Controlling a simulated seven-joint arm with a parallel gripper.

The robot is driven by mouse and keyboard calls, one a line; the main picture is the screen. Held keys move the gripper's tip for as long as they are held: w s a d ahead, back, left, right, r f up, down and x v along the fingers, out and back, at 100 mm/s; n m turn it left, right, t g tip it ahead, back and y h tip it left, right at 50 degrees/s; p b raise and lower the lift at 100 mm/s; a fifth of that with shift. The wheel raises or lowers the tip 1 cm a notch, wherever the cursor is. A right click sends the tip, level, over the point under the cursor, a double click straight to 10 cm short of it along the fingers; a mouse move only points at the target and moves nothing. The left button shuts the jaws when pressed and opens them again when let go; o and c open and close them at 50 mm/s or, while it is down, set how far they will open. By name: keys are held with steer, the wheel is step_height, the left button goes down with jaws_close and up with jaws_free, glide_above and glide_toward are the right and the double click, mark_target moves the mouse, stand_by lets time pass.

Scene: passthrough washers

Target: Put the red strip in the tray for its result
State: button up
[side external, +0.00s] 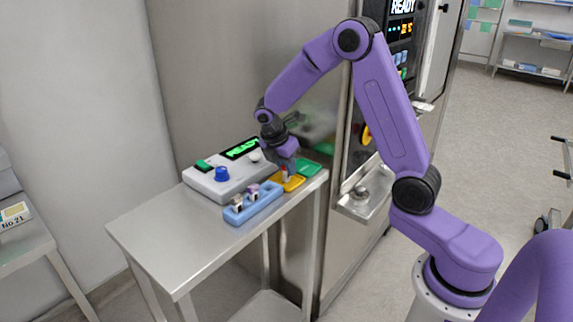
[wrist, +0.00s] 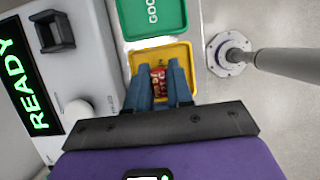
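My gripper (side external: 285,165) points down over the yellow tray (side external: 297,181) on the steel table. In the wrist view its two blue fingers (wrist: 160,80) stand on either side of the red strip (wrist: 158,82), seemingly shut on it. The strip is upright and shows red with a pale marking; in the side view a small bit of red (side external: 285,172) shows below my gripper. Whether its lower end touches the tray floor is hidden. The green tray (wrist: 153,16), with "GOOD" lettering, adjoins the yellow tray (wrist: 184,52). Any label on the yellow tray is covered.
A grey device (side external: 208,186) with a green READY screen (side external: 241,149), blue knob (side external: 221,174) and white knob (side external: 255,157) stands beside the trays. A blue rack (side external: 262,207) holding small pieces sits in front. A tall steel machine stands behind. The table's left part is clear.

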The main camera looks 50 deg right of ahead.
steer(key=o, duration=0.4)
steer(key=shift+c, duration=0.2)
steer(key=shift+r, duration=0.15)
steer(key=v, duration=1.2)
steer(key=shift+a, duration=0.15)
steer(key=s+a+f+m+y, duration=0.2)
steer(key=s+a, duration=0.3)
steer(key=s, duration=0.6)
steer(key=s+a+f+m+y, duration=0.1)
steer(key=s+a+m+y, duration=0.1)
steer(key=s+a, duration=0.65)
steer(key=s+d+f+m, duration=0.1)
steer(key=s+d, duration=0.3)
steer(key=s, duration=0.8)
steer(key=shift+s+f+y, duration=0.2)
steer(key=shift+f+y, duration=0.2)
steer(key=shift+f, duration=0.15)
